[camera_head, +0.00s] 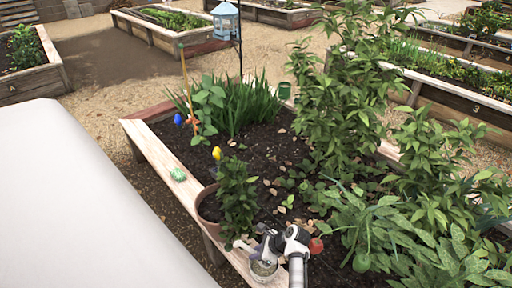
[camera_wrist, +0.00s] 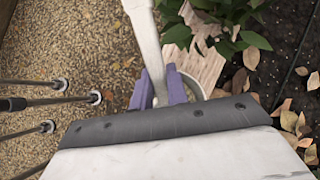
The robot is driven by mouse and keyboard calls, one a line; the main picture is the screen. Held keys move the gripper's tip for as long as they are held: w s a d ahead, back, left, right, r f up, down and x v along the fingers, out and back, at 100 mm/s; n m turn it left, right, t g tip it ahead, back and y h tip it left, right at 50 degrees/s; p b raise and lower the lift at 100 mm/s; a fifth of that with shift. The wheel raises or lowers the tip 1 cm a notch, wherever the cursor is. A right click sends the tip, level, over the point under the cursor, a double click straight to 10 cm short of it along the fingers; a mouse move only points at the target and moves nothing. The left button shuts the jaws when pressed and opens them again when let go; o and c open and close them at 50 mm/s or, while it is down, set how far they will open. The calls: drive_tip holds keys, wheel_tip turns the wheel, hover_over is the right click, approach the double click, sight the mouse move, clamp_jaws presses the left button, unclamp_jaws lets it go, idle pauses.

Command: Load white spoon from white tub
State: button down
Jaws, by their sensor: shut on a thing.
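My gripper (camera_wrist: 160,92) has purple fingers shut on the white spoon (camera_wrist: 147,38). The spoon's long pale shaft runs from between the fingers to the top edge of the wrist view. The white tub (camera_wrist: 194,86) is partly hidden behind the fingers there, with only part of its rim showing. In the head view the tub (camera_head: 264,271) stands on the bed's wooden edge at the bottom, just below my gripper (camera_head: 262,248). A pale bit of the spoon (camera_head: 241,245) shows left of the gripper. I cannot tell whether the spoon touches the tub.
A potted plant (camera_head: 238,196) stands close behind the gripper on the bed's edge. A red tomato (camera_head: 316,246) and dense leaves (camera_head: 430,220) are at right. A green object (camera_head: 178,174) lies on the plank (camera_head: 165,160). Gravel lies left of the bed.

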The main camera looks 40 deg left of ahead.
drive_tip(key=shift+f+b, duration=0.35)
drive_tip(key=shift+f, duration=0.35)
idle(0.4)
wheel_tip(320, 180, up, 8)
drive_tip(key=p, duration=0.9)
drive_tip(key=shift+r, duration=1.1)
drive_tip(key=h, duration=0.1)
drive_tip(key=t+h, duration=0.1)
drive_tip(key=shift+r+t+h, duration=0.3)
drive_tip(key=shift+r, duration=0.05)
drive_tip(key=shift+r+t+h, duration=0.15)
drive_tip(key=shift+t+h, duration=0.25)
drive_tip(key=shift+h, duration=0.4)
